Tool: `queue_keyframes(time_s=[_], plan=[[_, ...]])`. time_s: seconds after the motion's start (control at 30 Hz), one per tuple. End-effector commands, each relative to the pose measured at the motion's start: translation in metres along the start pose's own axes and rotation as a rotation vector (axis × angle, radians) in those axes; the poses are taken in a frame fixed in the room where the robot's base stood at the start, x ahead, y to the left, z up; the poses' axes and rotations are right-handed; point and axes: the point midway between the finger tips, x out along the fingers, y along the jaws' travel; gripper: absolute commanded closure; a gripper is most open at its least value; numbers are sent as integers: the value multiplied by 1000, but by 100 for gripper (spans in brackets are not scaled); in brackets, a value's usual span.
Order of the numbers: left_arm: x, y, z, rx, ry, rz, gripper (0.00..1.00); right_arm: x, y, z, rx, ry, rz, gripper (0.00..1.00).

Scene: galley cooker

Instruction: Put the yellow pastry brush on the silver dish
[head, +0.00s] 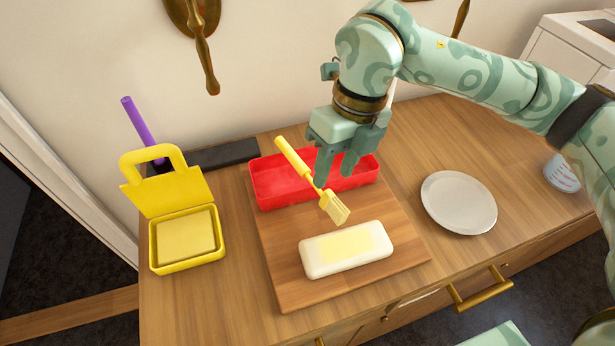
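The yellow pastry brush (300,166) lies tilted across the red tray (262,196), its handle toward the back left and its bristles past the tray's front rim. My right gripper (337,172) points down over the tray, just right of the brush. Its fingers look apart, with a gap between them. One finger is close to the brush's neck; I cannot tell whether they touch. The silver dish (459,203) is round and looks empty, on the counter at the right. My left gripper is out of view.
A wooden board (285,275) bears the red tray and a white block with a yellow top (345,250). A yellow open-lidded box (187,240) and a purple-handled thing (138,122) stand at the left. A measuring cup (562,173) is at the far right. Counter around the dish is clear.

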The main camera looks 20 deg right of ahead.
Motion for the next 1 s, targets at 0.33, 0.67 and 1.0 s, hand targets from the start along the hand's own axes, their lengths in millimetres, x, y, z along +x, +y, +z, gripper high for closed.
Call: queue_keyframes(time_s=[0.33,0.67,1.0], plan=[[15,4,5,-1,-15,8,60,37,-3,-1,-1,5,3,60],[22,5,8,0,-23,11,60,60,-3,-1,-1,-2,0,60],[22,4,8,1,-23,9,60,60,-3,-1,-1,-2,0,100]])
